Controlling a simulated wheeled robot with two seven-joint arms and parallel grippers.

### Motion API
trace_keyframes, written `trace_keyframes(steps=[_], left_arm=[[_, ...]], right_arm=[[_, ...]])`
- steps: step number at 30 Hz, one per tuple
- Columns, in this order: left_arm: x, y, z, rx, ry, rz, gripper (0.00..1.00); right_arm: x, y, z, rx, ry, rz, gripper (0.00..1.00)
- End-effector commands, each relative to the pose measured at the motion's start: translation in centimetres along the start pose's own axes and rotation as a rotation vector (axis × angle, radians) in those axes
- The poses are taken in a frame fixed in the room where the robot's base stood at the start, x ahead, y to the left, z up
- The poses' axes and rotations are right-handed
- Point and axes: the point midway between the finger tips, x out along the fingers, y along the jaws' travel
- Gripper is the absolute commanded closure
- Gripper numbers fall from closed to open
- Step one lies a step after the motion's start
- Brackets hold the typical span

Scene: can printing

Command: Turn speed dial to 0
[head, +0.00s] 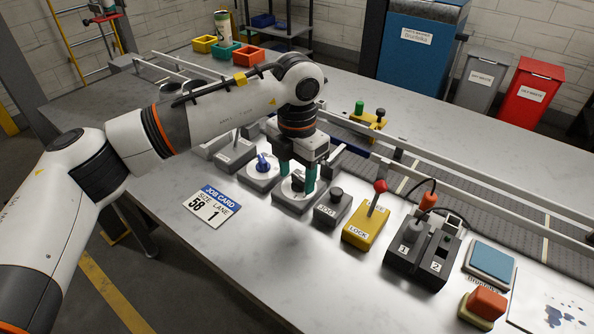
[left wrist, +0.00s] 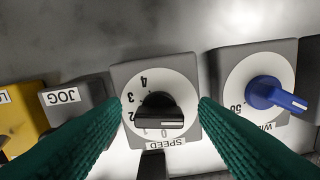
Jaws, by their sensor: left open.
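The speed dial is a black knob (left wrist: 158,108) on a white round face with numbers 0 to 4, in a grey box labelled SPEED (left wrist: 187,84). In the left wrist view it appears upside down; I cannot tell surely which number the knob points to. My left gripper (head: 297,183) is open, pointing down over the speed box. Its teal fingers stand on either side of the knob, with gaps between them and the knob in the left wrist view. In the head view the fingers partly hide the dial. My right gripper is not in view.
A blue-knobbed dial (head: 263,162) is just left of the speed dial and a JOG button box (head: 333,207) just right. A yellow LOCK lever box (head: 366,229) stands further right. A job card (head: 212,206) lies in front. A conveyor rail (head: 440,165) runs behind.

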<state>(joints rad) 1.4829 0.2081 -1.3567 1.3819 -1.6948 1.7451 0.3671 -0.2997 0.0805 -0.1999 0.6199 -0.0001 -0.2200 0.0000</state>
Motion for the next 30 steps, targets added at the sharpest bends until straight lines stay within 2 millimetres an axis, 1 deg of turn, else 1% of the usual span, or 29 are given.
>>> trace_keyframes(steps=[2, 5, 8, 15, 18, 21, 25, 30], left_arm=[[-0.1, 0.0, 0.0, 0.001, 0.0, 0.0, 0.45], [-1.0, 0.0, -0.1, 0.001, 0.002, 0.0, 0.45], [-2.6, 0.0, 0.0, 0.001, 0.003, -0.002, 0.45], [-7.9, 0.0, -0.1, -0.001, 0.003, -0.002, 0.45], [-9.7, 0.0, -0.1, -0.001, 0.003, -0.001, 0.45], [-10.9, 0.0, 0.0, -0.001, 0.001, -0.001, 0.45], [-11.8, 0.0, 0.0, -0.001, 0.001, -0.001, 0.45], [-12.0, 0.0, 0.0, 0.0, 0.0, 0.0, 0.45]], right_arm=[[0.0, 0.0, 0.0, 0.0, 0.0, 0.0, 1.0], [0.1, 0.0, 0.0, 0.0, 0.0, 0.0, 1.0], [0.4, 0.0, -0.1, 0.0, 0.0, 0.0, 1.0], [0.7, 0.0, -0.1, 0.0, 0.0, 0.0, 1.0], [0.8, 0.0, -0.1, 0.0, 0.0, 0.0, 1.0], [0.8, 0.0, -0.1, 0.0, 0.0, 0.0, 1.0], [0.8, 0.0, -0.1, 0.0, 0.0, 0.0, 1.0], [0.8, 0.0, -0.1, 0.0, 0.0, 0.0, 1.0]])
